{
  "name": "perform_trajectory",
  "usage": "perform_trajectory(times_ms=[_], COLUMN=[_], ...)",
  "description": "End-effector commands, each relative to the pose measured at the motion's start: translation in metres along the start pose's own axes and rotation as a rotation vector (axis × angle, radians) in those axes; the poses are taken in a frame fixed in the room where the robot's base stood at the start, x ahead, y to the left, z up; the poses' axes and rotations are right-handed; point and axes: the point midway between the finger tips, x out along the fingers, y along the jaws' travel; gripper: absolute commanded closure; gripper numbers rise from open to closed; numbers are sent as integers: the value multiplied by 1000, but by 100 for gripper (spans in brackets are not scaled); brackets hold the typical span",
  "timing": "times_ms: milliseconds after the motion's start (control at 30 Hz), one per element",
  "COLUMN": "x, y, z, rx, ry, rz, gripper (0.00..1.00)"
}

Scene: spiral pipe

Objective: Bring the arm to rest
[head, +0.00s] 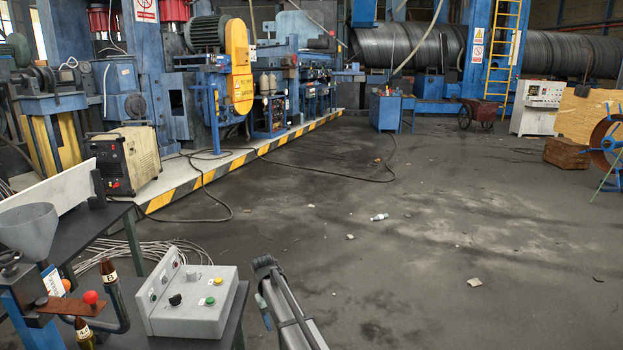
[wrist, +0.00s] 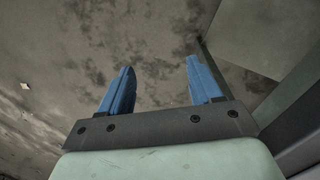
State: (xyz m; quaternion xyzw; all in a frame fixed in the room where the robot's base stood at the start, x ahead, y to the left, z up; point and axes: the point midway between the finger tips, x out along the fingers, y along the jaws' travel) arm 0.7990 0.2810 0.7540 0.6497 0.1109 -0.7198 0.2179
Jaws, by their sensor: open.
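In the wrist view my gripper (wrist: 160,63) has its two blue fingers wide apart. Nothing is between them, and bare, stained grey floor shows beyond the fingertips. In the head view a grey part of my arm (head: 287,308) stands at the bottom edge, just right of the control box. I cannot make out the fingers clearly there.
A grey control box (head: 192,299) with buttons sits on a dark table at the lower left, close to my arm. A funnel (head: 28,232) stands further left. A welding machine (head: 123,158) is behind. The open floor (head: 430,250) to the right is mostly clear, with small scraps.

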Motion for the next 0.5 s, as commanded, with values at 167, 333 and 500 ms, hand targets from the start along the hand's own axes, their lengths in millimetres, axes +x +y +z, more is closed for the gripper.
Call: perform_trajectory(times_ms=[167, 333, 500], x=[80, 144, 203], y=[15, 26, 32], z=[51, 100, 154], rx=[39, 77, 115], ry=[-56, -105, -154], rz=[-24, -49, -74], gripper=[36, 36, 36])
